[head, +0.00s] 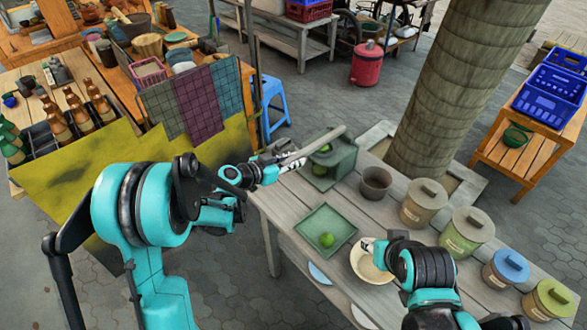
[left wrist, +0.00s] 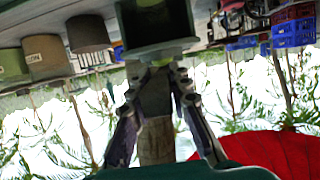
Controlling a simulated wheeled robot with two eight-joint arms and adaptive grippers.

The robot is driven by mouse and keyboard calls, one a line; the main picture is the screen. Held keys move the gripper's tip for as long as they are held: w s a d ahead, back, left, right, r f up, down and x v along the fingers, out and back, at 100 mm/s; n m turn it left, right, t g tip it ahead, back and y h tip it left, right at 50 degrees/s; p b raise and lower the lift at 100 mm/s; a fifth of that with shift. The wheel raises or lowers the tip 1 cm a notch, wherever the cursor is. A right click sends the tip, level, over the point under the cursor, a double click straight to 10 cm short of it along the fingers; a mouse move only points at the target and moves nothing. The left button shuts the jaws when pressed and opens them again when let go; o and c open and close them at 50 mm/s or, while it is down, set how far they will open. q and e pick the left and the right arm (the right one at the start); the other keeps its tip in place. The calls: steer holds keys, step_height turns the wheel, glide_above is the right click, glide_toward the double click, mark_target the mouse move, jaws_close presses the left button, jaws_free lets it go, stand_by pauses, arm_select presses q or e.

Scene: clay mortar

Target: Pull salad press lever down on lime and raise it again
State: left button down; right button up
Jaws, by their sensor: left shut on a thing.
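The green salad press (head: 340,160) stands on the grey wooden table, with its long grey lever (head: 318,146) slanting up to the right over it. One lime (head: 320,169) shows at the press opening, and another green bit shows above it. Another lime (head: 327,240) lies on a square green tray (head: 312,222). My left gripper (head: 275,167) is shut on the lever at its near left end. In the left wrist view its fingers (left wrist: 160,80) reach toward the dark green press (left wrist: 125,35). My right gripper (head: 368,246) is over a cream bowl (head: 366,268); its finger opening is unclear.
A brown pot (head: 375,184) stands right of the press. Several lidded canisters (head: 424,203) line the table's right side. A thick trunk (head: 445,90) rises behind the table. A stall with cloths (head: 198,100) and bottles stands at left, with a blue stool (head: 272,105) beside it.

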arm_select(q)
steer(key=shift+s+f+t+h+b, duration=0.1)
steer(key=shift+f+t+h+b, duration=0.2)
steer(key=shift+f+b, duration=0.2)
steer(key=c, duration=1.4)
jaws_free()
steer(key=shift+a, duration=0.1)
steer(key=v, duration=1.1)
steer(key=shift+s+a+r, duration=0.2)
steer(key=shift+s, duration=0.05)
steer(key=shift+s, duration=0.1)
